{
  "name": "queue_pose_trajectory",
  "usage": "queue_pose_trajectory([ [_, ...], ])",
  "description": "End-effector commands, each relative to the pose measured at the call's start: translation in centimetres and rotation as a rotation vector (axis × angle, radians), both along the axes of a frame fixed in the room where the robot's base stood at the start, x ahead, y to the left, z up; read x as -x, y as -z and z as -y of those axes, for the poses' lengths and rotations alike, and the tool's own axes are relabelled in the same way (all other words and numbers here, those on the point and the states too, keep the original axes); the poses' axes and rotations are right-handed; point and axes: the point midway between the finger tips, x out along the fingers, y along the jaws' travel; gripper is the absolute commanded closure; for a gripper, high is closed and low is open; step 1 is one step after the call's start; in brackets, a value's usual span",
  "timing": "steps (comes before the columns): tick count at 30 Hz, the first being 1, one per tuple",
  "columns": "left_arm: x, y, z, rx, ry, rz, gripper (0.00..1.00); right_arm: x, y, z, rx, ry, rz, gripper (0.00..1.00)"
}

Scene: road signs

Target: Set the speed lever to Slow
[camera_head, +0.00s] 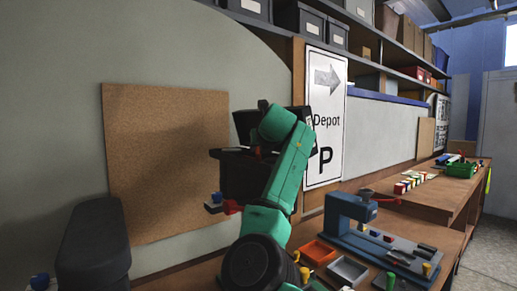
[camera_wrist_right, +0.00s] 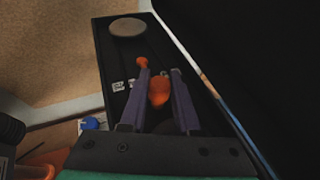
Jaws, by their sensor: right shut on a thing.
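In the right wrist view my right gripper (camera_wrist_right: 160,72) has its two fingers on either side of an orange knob (camera_wrist_right: 159,91), likely the speed lever's, and is shut on it. A smaller orange piece (camera_wrist_right: 142,62) shows by the left fingertip. The knob sits over a long black panel (camera_wrist_right: 112,60) with small pale labels (camera_wrist_right: 119,86), too small to read. In the head view my green right arm reaches up to a black box (camera_head: 243,178) in front of the wall. The arm hides part of the box, and the fingertips are not clear there. My left gripper is not in view.
A round beige disc (camera_wrist_right: 127,27) sits at the panel's far end. In the head view a blue press (camera_head: 350,215), an orange tray (camera_head: 318,253) and a grey tray (camera_head: 347,270) stand on the bench to the right. A corkboard (camera_head: 165,160) hangs behind.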

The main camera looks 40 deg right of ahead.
Motion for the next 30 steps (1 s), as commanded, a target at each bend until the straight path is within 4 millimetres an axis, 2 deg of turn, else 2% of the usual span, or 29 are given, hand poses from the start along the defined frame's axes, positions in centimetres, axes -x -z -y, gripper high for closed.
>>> queue_pose_trajectory([
  [6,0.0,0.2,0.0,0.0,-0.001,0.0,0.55,-0.4,-0.1,-1.2,0.004,0.109,0.0,1.0],
  [13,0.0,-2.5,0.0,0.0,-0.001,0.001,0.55,-1.1,-0.7,-2.9,0.002,0.342,-0.003,1.0],
  [23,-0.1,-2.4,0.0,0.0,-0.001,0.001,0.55,-1.1,-0.2,-3.1,0.003,0.381,0.004,1.0],
  [24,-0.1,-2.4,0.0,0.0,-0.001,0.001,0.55,-1.1,-0.2,-3.1,0.002,0.38,0.004,0.66],
  [26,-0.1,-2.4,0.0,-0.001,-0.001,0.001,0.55,-1.1,-0.1,-3.1,0.002,0.38,0.004,0.43],
  [27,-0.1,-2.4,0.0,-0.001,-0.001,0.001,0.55,-1.1,-0.1,-3.1,0.002,0.38,0.004,0.39],
  [30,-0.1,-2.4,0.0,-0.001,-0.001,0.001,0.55,-1.1,-0.1,-3.1,0.001,0.38,0.003,0.39],
])
